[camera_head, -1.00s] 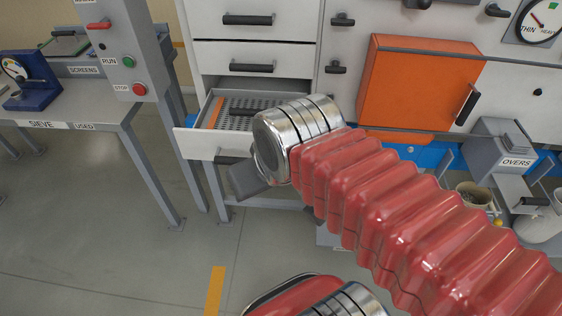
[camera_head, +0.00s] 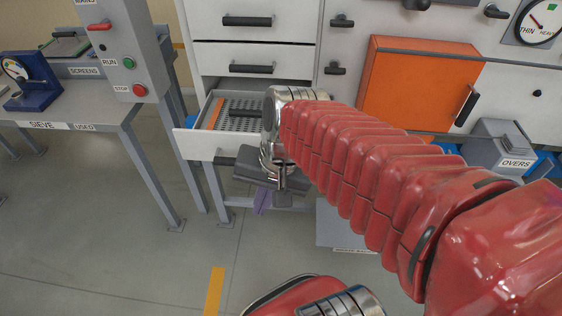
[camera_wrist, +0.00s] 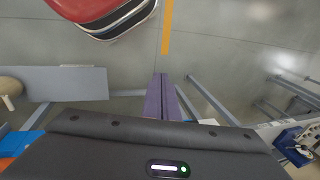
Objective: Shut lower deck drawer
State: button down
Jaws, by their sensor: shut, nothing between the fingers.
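The lower deck drawer (camera_head: 196,145) stands pulled out below two shut drawers in the white cabinet. Its white front faces me, and inside is a perforated metal deck (camera_head: 236,121) with an orange strip and a dark bar. My wrist and arm hide the drawer's right part. My gripper (camera_head: 261,203) points down at the right side of the drawer front, its purple fingertips lower than the front. I cannot tell whether it touches the drawer. In the wrist view the purple fingers (camera_wrist: 163,98) are together and empty, over the floor; the drawer is not visible there.
Two shut drawers (camera_head: 250,45) with dark handles sit above. An orange door (camera_head: 415,85) and the OVERS box (camera_head: 500,150) are to the right. The sieve bench (camera_head: 75,110) and its control post (camera_head: 120,50) stand left. Open floor lies in front.

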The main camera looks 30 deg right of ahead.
jog(key=w+d+f+n+t+y, duration=0.2)
jog(key=d+n, duration=0.4)
jog(key=n, duration=0.5)
jog(key=w+d+f+n+t+y, duration=0.2)
jog(key=d+f+n+t+y, duration=0.2)
jog(key=n, duration=0.7)
jog(key=w+d+f+n+t+y, duration=0.3)
jog(key=d+n+t, duration=0.2)
jog(key=d+n, duration=0.4)
jog(key=n, duration=0.2)
jog(key=shift+d+f+n+t+y, duration=0.2)
jog(key=shift+n+t+y, duration=0.1)
jog(key=shift+t+y, duration=0.1)
jog(key=x, duration=1)
